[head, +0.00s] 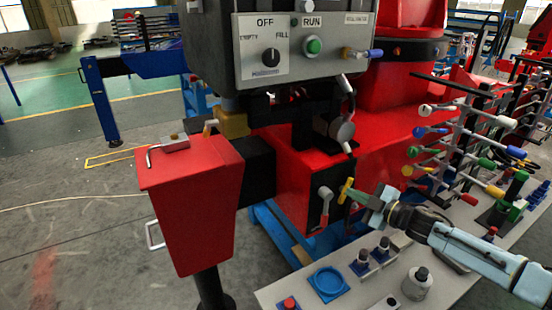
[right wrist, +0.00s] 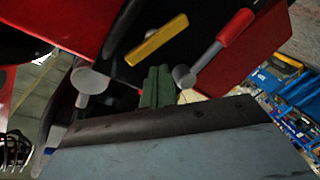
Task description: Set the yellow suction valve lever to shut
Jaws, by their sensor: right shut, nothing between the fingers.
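The yellow lever (head: 346,190) is on the dark face at the lower front of the red machine, and stands nearly upright in the head view. In the right wrist view the yellow lever (right wrist: 157,40) lies diagonally, rising to the right. My right gripper (head: 359,195) comes in from the right, just beside the lever. Its green fingers (right wrist: 157,88) are together and empty, below the lever in the right wrist view; whether they touch it I cannot tell. The valve body and any position marks are not clear. My left gripper is not in view.
A red-handled lever (head: 325,200) sits close left of the yellow one; it also shows in the right wrist view (right wrist: 235,27). A grey control box (head: 304,45) is above. A rack of coloured levers (head: 465,135) and a pale bench (head: 375,280) lie to the right and below.

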